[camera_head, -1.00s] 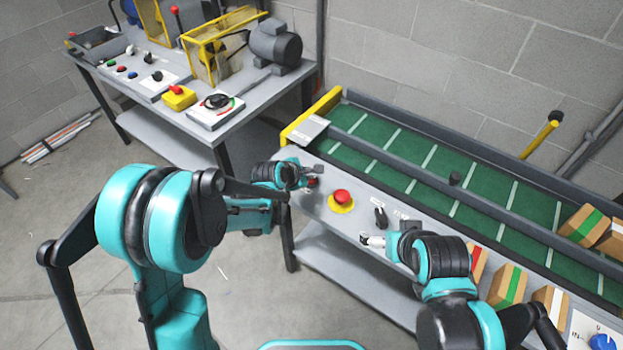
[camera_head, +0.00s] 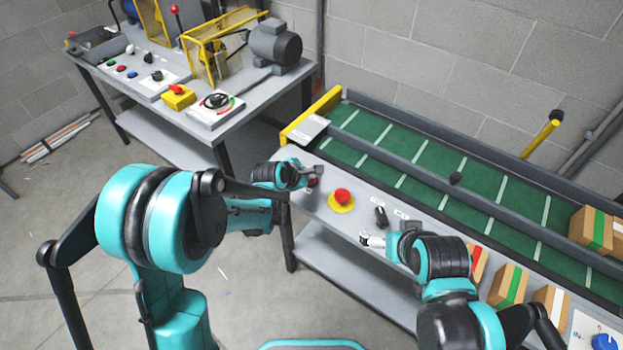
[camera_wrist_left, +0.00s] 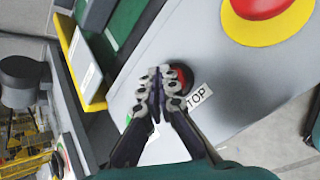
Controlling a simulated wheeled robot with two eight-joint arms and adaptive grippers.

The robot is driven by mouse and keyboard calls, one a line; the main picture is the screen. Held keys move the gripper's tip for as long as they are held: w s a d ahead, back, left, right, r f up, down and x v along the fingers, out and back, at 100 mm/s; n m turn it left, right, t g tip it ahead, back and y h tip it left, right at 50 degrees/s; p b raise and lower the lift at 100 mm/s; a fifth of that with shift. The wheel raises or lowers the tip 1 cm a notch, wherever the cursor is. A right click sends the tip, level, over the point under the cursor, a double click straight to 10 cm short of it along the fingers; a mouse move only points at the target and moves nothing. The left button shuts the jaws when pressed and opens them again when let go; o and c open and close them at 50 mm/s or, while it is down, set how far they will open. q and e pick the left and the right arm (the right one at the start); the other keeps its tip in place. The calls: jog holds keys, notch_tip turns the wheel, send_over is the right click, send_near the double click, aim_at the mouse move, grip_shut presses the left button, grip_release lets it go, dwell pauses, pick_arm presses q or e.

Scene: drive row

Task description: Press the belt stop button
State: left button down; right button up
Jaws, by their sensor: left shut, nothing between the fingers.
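The belt stop button is a small red button in a dark ring (camera_wrist_left: 184,78), beside a label ending in "TOP" (camera_wrist_left: 199,97) in the left wrist view. In the head view it shows as a small red spot (camera_head: 312,183) near the table's left end, partly covered by my left gripper (camera_head: 318,172). The left gripper's fingers (camera_wrist_left: 157,92) are shut and empty; their tips overlap the button's edge in the picture. I cannot tell whether they touch it. My right gripper (camera_head: 375,240) is low at the table's front edge; its jaw state is unclear.
A red mushroom button on a yellow base (camera_head: 342,197) stands right of the stop button, then a black selector (camera_head: 380,216). The green belt (camera_head: 480,185) runs behind a grey rail, with cartons (camera_head: 591,230) at its right. A second bench (camera_head: 245,105) stands back left.

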aim_at(310, 181)
pick_arm(q)
jog(key=shift+f, duration=0.25)
dwell(0.4)
jog(key=shift+r, duration=0.5)
jog(key=shift+r+p, duration=2.3)
jog(key=shift+r, duration=0.75)
jog(key=shift+f, duration=0.1)
